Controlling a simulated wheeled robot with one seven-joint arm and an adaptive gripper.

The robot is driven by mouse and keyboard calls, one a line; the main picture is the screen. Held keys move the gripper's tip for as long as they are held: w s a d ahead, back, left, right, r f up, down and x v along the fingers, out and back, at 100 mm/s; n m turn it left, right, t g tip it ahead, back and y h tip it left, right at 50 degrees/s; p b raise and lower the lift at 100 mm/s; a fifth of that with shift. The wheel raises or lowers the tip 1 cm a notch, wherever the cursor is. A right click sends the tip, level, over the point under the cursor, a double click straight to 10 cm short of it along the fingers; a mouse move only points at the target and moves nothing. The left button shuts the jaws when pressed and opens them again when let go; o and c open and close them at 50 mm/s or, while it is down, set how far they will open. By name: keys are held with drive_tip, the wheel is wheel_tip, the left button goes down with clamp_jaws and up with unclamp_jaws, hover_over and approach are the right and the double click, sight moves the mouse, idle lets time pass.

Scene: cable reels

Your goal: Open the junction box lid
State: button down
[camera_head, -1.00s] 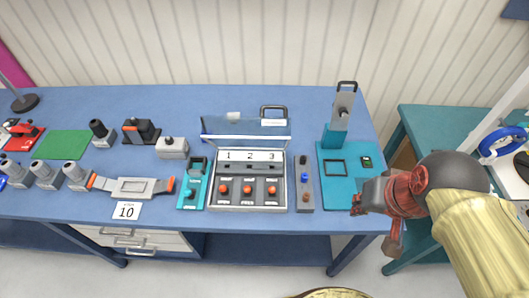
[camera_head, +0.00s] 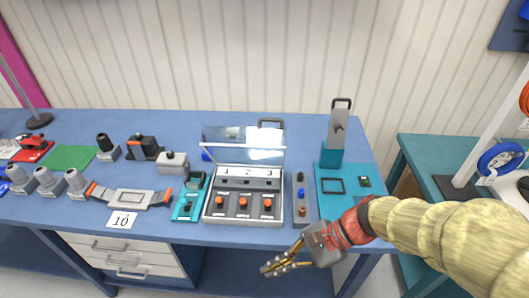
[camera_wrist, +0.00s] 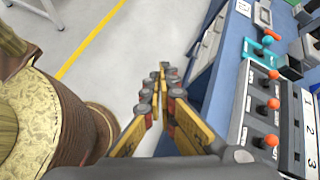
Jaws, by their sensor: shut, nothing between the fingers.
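No label names the junction box. A grey box (camera_head: 244,219) with three orange-red knobs and the numbers 1, 2, 3 stands at the table's front edge. Its clear lid (camera_head: 243,147) stands raised and tilted at the back. The box's knobs and panel also show at the right of the wrist view (camera_wrist: 244,118). A smaller grey box (camera_head: 172,166) with a knob on top sits left of it, closed. My gripper (camera_head: 268,269) is shut and empty, in front of and below the table edge, apart from both boxes. In the wrist view its fingers (camera_wrist: 162,78) meet over the floor.
A teal tool (camera_head: 190,197) and a grey strip with buttons (camera_head: 301,198) flank the knob box closely. A teal board (camera_head: 347,207) with an upright post lies to the right. A drawer unit (camera_head: 120,255) is under the table. The floor before the table is open.

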drive_tip(key=w+a+m+t+y+b, duration=0.1)
drive_tip(key=w+a+m+t+y, duration=0.1)
drive_tip(key=w+a+m+y, duration=0.35)
drive_tip(key=m+t+y+b, duration=0.1)
drive_tip(key=m+t+b, duration=0.4)
drive_tip(key=m+t, duration=1.35)
approach(247, 143)
drive_tip(key=w+r+m+g, duration=0.1)
drive_tip(key=w+m+g, duration=0.3)
drive_tip(key=w, duration=0.1)
drive_tip(key=shift+t, duration=0.25)
drive_tip(key=shift+w+d+r+b, duration=0.1)
drive_tip(key=shift+w+r+b, duration=0.3)
drive_tip(key=shift+w+r, duration=0.4)
drive_tip(key=shift+w+r+b, duration=0.4)
drive_tip(key=shift+w+r, duration=0.1)
drive_tip(key=shift+w, duration=0.45)
